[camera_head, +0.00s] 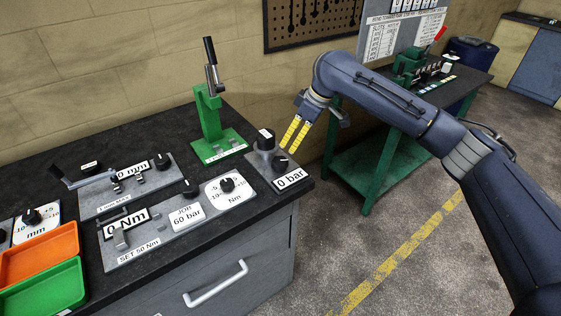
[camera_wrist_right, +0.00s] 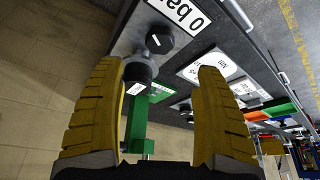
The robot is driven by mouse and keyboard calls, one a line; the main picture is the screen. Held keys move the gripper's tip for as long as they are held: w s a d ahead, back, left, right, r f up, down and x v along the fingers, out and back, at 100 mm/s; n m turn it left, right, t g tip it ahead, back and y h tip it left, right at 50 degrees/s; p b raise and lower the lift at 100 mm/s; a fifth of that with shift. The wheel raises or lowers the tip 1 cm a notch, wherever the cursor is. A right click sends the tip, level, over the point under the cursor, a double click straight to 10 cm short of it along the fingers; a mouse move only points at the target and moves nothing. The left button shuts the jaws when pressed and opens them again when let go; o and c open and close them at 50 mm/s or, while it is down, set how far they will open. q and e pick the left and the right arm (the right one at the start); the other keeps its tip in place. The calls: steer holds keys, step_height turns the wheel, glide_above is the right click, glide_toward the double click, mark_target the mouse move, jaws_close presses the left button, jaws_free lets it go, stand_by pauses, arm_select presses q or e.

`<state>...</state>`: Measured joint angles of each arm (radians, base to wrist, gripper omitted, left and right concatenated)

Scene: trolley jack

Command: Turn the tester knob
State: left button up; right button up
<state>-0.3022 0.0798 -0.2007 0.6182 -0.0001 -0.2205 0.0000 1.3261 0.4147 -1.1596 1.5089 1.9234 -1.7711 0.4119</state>
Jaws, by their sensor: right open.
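The tester is a grey plate (camera_head: 262,177) with a "0 bar" label at the right end of the bench. It carries a small black knob (camera_head: 281,162) and a taller grey post with a black cap (camera_head: 265,136). My right gripper (camera_head: 289,149) has yellow fingers, is open and empty, and hangs just above the small knob. In the right wrist view, the small knob (camera_wrist_right: 160,40) lies beyond the open fingertips (camera_wrist_right: 160,70), and the black cap (camera_wrist_right: 138,73) shows between the fingers, nearer the left one. I see no clear contact. My left gripper is not in view.
A green lever press (camera_head: 209,125) stands behind and left of the tester. Panels with dials and "0 Nm" and "0 mm" labels, plus orange (camera_head: 40,255) and green (camera_head: 45,290) trays, fill the bench's left. A green-legged table (camera_head: 375,160) stands at right.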

mark_target(280, 161)
steer(key=x, duration=1.2)
steer(key=shift+w+f, duration=0.1)
steer(key=shift+f, duration=0.15)
steer(key=shift+c, duration=0.5)
steer(key=c, duration=1.2)
